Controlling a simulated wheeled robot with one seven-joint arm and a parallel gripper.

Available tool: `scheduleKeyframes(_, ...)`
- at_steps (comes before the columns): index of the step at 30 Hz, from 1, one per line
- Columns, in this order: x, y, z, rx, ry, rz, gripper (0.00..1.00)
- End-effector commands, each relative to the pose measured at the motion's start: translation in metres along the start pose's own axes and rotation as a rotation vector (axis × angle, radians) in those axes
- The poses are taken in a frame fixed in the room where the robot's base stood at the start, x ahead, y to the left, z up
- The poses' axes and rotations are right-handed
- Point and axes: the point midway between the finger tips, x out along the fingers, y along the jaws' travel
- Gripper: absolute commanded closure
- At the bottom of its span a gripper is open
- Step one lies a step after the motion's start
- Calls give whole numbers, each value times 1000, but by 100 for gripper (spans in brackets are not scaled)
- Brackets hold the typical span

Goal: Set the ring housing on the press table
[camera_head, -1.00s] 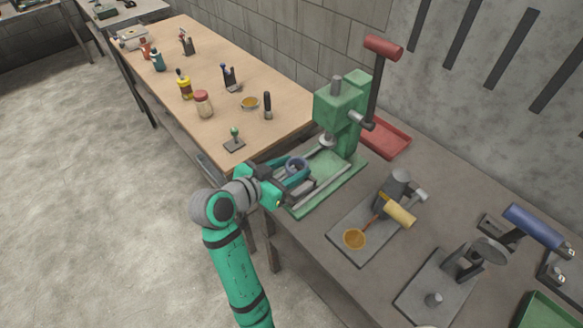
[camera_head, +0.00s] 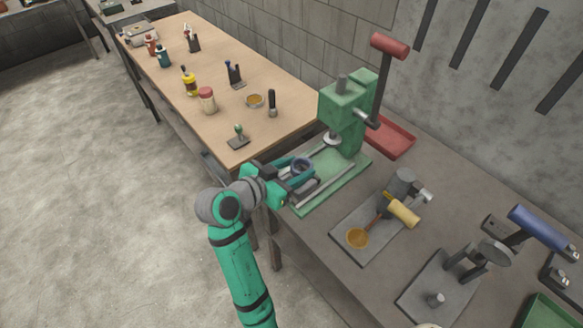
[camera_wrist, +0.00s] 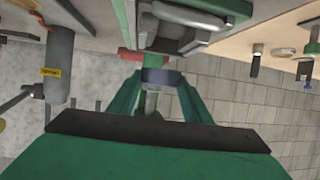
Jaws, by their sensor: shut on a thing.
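The ring housing (camera_head: 302,164) is a blue-grey ring. My gripper (camera_head: 295,172) is shut on it, with the ring held between the fingertips at the front end of the green press. In the wrist view the ring housing (camera_wrist: 161,77) shows as a dark blue band between my two green fingers. The press table (camera_head: 325,182) is the green base with rails in front of the press column (camera_head: 345,118). The ring is over its front part, short of the ram. I cannot tell whether the ring touches the base.
To the right stand a plate with a yellow-handled tool (camera_head: 402,214) and a blue-handled press (camera_head: 535,226). A wooden bench (camera_head: 270,88) with bottles lies to the left.

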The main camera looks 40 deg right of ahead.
Motion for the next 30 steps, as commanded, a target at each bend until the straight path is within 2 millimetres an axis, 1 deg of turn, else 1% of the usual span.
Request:
scheduleKeyframes(12, -5, -6, 6, -7, 1, -14, 87)
scheduleKeyframes(30, 2, -2, 10, -3, 1, -6, 87)
